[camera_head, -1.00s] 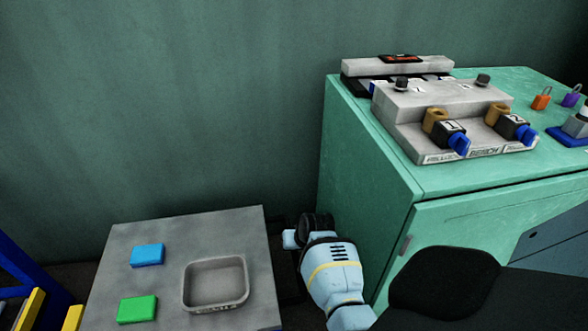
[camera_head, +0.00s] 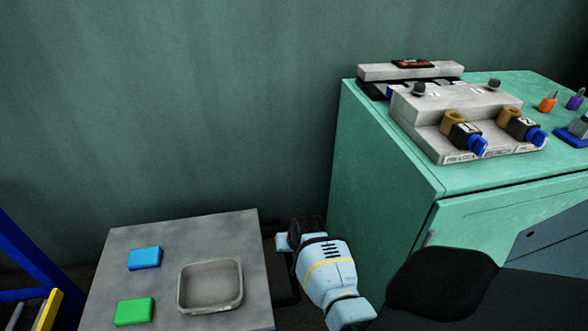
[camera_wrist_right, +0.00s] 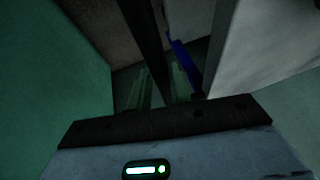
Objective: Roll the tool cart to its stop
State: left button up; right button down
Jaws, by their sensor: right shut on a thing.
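The tool cart (camera_head: 205,235) has a grey top and stands at the lower left of the head view. A blue block (camera_head: 144,258), a green block (camera_head: 134,311) and a grey tray (camera_head: 240,290) are on it. My right gripper (camera_head: 290,238) is at the cart's right side, beside the dark handle bar (camera_head: 290,298), and is shut on it. The fingertips are hard to see. In the right wrist view a dark bar (camera_wrist_right: 145,50) runs up from the gripper's dark front edge. My left gripper is not in view.
A green cabinet (camera_head: 385,185) stands close to the right of my right arm, with a grey valve bench (camera_head: 455,105) and small padlocks on top. A blue frame (camera_head: 35,245) with a yellow part (camera_head: 47,310) is left of the cart. A wall is behind.

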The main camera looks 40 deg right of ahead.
jog(key=w+a, duration=0.3)
jog(key=a, duration=0.3)
jog(key=shift+w+a, duration=0.2)
jog(key=shift+w, duration=0.2)
jog(key=c, duration=1.3)
grip_release()
jog(key=shift+w+a, duration=0.1)
jog(key=shift+r, duration=0.1)
jog(key=p, duration=0.4)
send_near(263, 254)
jog(key=shift+w+f, duration=0.25)
jog(key=shift+f, duration=0.3)
